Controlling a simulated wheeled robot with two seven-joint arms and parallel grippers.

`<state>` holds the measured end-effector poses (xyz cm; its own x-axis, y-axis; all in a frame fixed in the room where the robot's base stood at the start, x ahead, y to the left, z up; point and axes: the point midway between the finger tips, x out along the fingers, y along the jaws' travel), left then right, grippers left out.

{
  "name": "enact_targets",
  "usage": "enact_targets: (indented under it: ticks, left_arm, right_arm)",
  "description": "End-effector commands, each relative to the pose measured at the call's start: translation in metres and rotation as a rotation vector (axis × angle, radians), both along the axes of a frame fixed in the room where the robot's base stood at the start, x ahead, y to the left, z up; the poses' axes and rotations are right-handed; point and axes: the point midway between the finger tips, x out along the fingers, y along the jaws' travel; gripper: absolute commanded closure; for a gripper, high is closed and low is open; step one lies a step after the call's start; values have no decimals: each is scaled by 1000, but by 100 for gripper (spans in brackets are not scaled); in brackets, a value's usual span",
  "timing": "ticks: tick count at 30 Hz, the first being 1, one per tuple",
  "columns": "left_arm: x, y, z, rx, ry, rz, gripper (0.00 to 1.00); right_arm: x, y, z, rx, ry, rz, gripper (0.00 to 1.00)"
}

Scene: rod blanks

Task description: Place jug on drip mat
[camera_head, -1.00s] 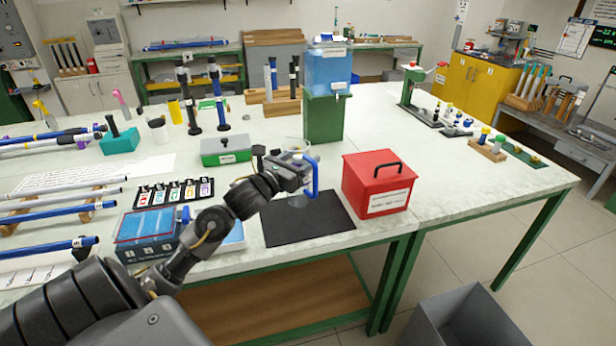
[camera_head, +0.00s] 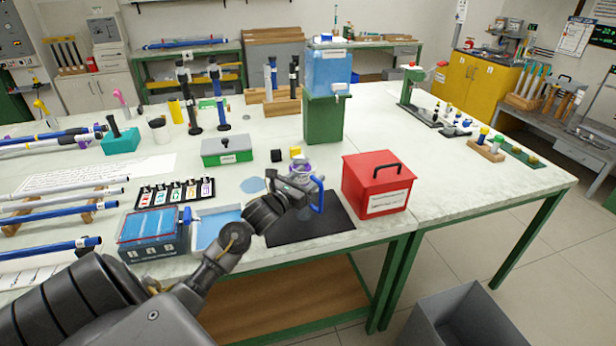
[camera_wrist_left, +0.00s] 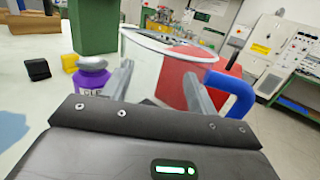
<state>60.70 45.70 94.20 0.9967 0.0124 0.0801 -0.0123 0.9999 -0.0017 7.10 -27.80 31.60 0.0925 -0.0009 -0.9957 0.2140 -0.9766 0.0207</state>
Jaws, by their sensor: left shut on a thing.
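The clear jug with a blue handle (camera_head: 318,195) is over the black drip mat (camera_head: 285,232). My left gripper (camera_head: 300,187) is shut on it and hides much of its body. I cannot tell whether its base touches the mat. My right gripper is not in view.
A red box (camera_head: 378,185) stands right beside the mat. A blue patch (camera_head: 252,185) lies on the table.

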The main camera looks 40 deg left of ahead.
Motion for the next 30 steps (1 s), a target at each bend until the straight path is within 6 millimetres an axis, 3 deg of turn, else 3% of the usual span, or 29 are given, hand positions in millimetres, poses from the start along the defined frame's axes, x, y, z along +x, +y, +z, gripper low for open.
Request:
enact_targets:
  ticks: [5, 6, 10, 21, 26, 30]
  left_arm:
    - [0, 0, -3, 1, -1, 0, 96]
    - [0, 0, -2, 0, 0, 0, 39]
    - [0, 0, -2, 0, 0, 0, 22]
    - [0, 0, 2, -1, 0, 0, 20]
    - [-24, 0, -5, 2, 3, -1, 20]
    - [-55, -1, -8, 2, 3, -1, 20]
  right_arm:
    - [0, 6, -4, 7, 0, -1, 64]
    - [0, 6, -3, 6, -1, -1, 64]
    - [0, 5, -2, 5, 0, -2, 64]
    - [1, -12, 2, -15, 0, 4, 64]
    - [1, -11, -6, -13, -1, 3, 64]
    - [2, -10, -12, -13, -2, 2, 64]
